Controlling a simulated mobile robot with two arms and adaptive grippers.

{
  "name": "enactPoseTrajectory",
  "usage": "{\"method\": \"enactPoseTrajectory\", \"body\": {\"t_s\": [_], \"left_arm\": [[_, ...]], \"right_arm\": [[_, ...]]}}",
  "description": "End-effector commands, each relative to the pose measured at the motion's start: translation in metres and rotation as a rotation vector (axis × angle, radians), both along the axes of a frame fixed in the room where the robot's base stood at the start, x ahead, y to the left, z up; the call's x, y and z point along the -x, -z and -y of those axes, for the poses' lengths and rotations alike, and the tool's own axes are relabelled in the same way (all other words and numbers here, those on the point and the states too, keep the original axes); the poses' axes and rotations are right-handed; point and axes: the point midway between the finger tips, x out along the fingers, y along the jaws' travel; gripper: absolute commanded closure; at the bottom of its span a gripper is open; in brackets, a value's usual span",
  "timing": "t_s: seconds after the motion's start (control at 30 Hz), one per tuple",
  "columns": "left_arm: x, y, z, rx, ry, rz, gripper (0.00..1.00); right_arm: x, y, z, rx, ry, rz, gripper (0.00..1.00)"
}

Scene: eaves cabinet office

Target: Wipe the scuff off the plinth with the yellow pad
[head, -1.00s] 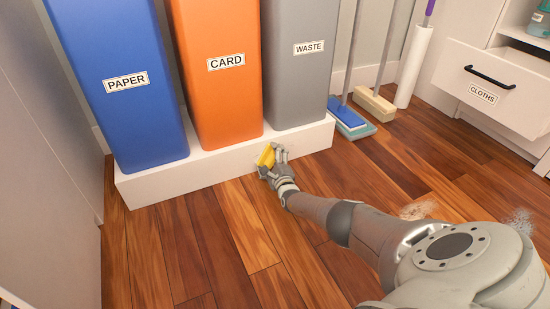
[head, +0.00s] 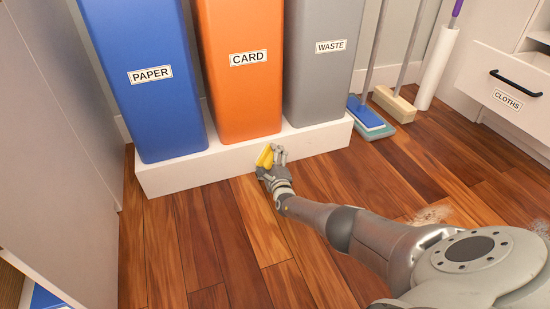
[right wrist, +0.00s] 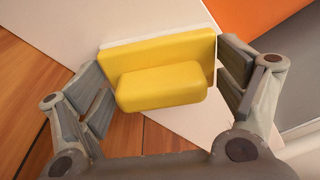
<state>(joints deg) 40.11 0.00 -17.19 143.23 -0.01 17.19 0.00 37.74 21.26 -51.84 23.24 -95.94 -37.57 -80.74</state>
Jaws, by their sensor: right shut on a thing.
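The yellow pad (head: 265,156) is at the front face of the white plinth (head: 190,176), below the gap between the orange and grey bins. My right gripper (head: 270,163) is shut on it. In the right wrist view the pad (right wrist: 160,88) sits between the two fingers, its raised block towards me and its far side close against the white plinth (right wrist: 195,118). Whether it touches all along cannot be told. No scuff shows on the visible plinth face; the pad and hand hide part of it. My left gripper is not in view.
A blue PAPER bin (head: 150,105), orange CARD bin (head: 240,90) and grey WASTE bin (head: 318,75) stand on the plinth. Brush heads (head: 368,118) rest right of it. An open CLOTHS drawer (head: 510,90) juts out at right. The wooden floor in front is mostly clear.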

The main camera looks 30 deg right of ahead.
Motion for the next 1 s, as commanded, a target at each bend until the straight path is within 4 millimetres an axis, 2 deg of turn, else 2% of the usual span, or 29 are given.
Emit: {"method": "enactPoseTrajectory", "body": {"t_s": [0.23, 0.5, 0.77, 1.0], "left_arm": [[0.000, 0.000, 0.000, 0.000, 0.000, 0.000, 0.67], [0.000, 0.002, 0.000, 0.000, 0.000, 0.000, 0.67], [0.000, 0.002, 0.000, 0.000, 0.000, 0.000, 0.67], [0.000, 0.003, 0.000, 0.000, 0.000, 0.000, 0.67]], "right_arm": [[-0.002, 0.000, -0.009, 0.000, 0.000, 0.000, 0.30], [-0.010, 0.001, -0.030, 0.000, 0.000, 0.000, 0.30], [-0.012, 0.000, -0.040, -0.001, 0.000, 0.000, 0.30], [-0.017, 0.000, -0.060, 0.000, -0.001, -0.001, 0.30]]}}
